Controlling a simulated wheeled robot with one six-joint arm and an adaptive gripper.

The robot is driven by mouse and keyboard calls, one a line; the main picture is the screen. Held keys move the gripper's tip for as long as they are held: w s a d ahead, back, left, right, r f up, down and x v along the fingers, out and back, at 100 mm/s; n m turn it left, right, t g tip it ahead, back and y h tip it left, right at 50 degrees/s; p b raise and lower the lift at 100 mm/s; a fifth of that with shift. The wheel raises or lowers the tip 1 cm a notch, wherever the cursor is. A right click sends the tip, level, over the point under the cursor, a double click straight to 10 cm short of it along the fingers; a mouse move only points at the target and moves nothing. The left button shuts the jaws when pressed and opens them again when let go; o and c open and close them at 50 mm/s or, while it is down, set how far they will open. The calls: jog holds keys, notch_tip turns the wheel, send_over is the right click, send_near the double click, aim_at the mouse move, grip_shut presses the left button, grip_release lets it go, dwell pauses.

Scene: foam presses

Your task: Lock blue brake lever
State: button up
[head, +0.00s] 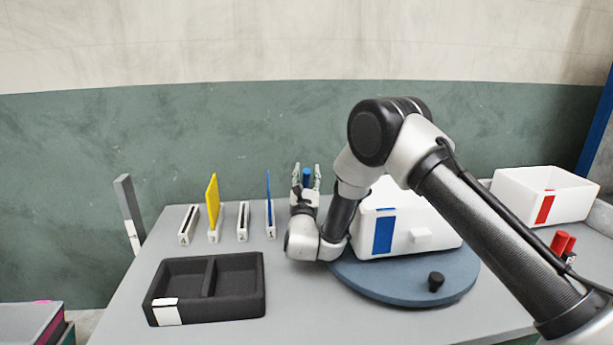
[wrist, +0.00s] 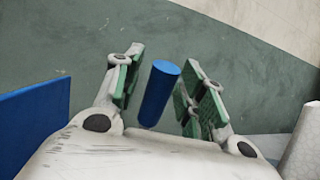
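A blue upright cylinder (head: 307,176), which may be the blue brake lever's handle, stands behind the turntable's left side. My gripper (head: 307,180) is around it, with one finger on each side. In the wrist view the blue cylinder (wrist: 161,92) leans slightly between my green-padded fingers (wrist: 162,88). A gap shows on its left side; the gap on its right is narrower. The fingers look open and not closed on it. The cylinder's lower end and any base are hidden behind my gripper.
A white box with a blue panel (head: 383,235) sits on a blue turntable (head: 400,290) with a black knob (head: 436,281). Left are a blue plate (head: 269,198), a yellow plate (head: 212,200) and a black tray (head: 255,304). A white bin (head: 515,191) and red cylinders (head: 561,243) stand right.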

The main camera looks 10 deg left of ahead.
jog(key=v, duration=1.2)
jog(key=shift+s+a, duration=0.1)
jog(key=shift+s, duration=0.05)
